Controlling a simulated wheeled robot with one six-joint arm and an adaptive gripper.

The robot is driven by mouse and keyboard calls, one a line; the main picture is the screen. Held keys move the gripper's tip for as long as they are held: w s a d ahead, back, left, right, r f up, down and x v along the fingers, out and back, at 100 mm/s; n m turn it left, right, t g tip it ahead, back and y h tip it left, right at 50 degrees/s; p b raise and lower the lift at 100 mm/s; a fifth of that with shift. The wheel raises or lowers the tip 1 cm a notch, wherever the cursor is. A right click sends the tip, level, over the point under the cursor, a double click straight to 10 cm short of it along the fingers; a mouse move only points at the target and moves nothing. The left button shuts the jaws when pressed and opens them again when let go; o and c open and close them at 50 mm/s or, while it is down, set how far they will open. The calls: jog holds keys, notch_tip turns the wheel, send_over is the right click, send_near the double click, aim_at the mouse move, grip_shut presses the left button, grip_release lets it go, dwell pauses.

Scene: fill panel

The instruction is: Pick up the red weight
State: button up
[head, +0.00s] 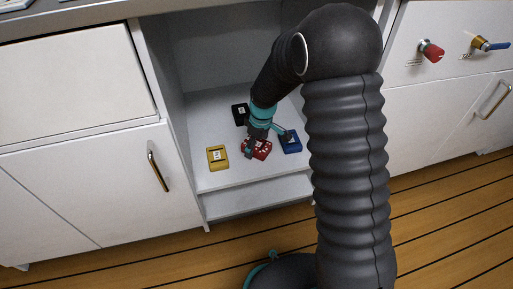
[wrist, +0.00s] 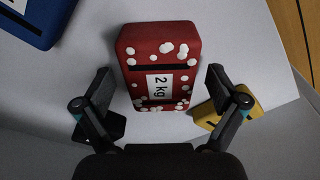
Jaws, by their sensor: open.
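The red weight (wrist: 160,62) is a block with white dots, a dark slot and a "2 kg" label, lying on the white shelf. In the head view the red weight (head: 262,150) sits between the yellow and blue weights, partly hidden by my gripper (head: 262,143). In the wrist view my gripper (wrist: 160,92) is open, with one finger on each side of the red weight's lower part. A gap shows between each finger and the weight. I cannot tell the height of the fingertips over the shelf.
A yellow weight (head: 217,158) lies to the left, a black weight (head: 240,114) behind, and a blue weight (head: 290,142) close on the right. The white shelf (head: 225,182) is inside an open cabinet bay with side walls. Red (head: 432,51) and blue-handled (head: 492,45) valves stick out at the right.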

grip_shut()
jog(key=shift+w+r, duration=0.1)
jog(key=shift+r, duration=0.05)
jog(key=shift+r, duration=0.15)
jog(key=r, duration=0.2)
jog(key=r+p, duration=0.1)
jog(key=r, duration=0.1)
jog(key=shift+s+d+r, duration=0.1)
jog(key=shift+s+r, duration=0.05)
jog(key=shift+s, duration=0.05)
jog(key=s+d+r, duration=0.5)
jog(key=s+r, duration=0.1)
jog(key=s, duration=0.3)
jog(key=shift+s+d+r+p, duration=0.25)
jog(key=shift+s+d+p, duration=0.05)
jog(key=shift+s+p, duration=0.15)
